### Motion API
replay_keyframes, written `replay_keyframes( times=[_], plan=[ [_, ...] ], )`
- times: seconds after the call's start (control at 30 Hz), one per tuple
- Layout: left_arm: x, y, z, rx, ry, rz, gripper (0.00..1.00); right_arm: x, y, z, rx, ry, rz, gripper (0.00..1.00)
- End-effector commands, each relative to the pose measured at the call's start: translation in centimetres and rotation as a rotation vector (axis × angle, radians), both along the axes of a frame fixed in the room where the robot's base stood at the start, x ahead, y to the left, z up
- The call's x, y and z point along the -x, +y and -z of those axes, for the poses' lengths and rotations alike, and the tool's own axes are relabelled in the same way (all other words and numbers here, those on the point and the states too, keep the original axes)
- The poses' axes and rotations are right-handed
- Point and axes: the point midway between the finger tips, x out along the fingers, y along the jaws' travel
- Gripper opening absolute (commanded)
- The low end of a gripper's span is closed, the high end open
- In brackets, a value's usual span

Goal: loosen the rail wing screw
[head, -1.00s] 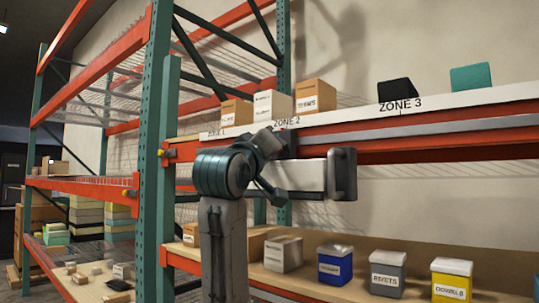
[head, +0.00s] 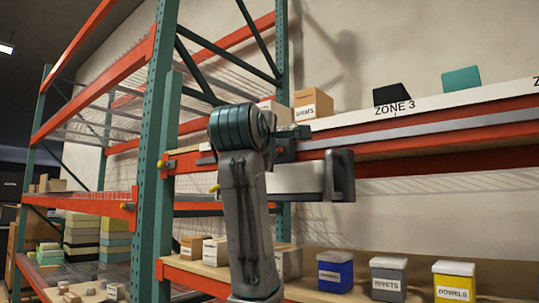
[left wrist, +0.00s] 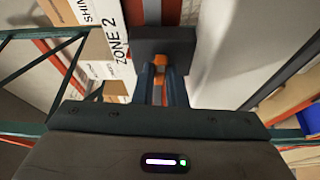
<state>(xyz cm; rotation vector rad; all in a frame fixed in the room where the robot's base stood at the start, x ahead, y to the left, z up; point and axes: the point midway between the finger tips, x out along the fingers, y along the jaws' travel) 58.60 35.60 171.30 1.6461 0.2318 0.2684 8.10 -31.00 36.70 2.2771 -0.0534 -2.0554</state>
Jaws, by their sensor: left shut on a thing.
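In the left wrist view the orange wing screw (left wrist: 160,74) sticks out of a dark block (left wrist: 165,44) on the rail. My left gripper (left wrist: 161,88) is shut on it, with one blue-grey finger on each side; the fingers partly cover the screw. In the head view the grey rail (head: 430,124) runs along the orange shelf beam. There my left arm's teal joint (head: 240,128) stands in front of the rail's left part and hides most of the gripper and the screw. My right gripper is not in view.
A grey box-like unit (head: 300,180) with a dark handle (head: 342,176) sits just below the rail, close to my arm. A teal rack post (head: 155,150) stands at left. Blue (head: 335,271), grey (head: 388,279) and yellow (head: 454,281) bins line the lower shelf.

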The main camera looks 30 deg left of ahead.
Motion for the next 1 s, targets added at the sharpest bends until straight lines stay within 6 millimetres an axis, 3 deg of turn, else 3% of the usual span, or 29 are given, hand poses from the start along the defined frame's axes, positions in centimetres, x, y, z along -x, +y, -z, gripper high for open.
replay_keyframes(
  times=[0.3, 0.77, 0.8, 0.9, 1.0],
  plan=[
    [0.03, -0.08, -0.35, 0.095, 0.001, 0.004, 0.0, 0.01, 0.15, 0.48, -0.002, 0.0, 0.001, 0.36],
    [0.01, -0.07, -0.43, 0.107, 0.001, 0.004, 0.0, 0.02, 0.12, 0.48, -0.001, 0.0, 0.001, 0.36],
    [0.01, -0.07, -0.43, 0.107, 0.001, 0.004, 0.13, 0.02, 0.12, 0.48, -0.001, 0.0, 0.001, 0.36],
    [0.01, -0.07, -0.39, 0.108, 0.003, 0.003, 0.33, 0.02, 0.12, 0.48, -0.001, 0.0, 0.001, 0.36],
    [0.01, -0.05, -0.32, 0.107, 0.004, 0.003, 0.34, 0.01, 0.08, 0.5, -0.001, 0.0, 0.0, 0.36]
  ],
)
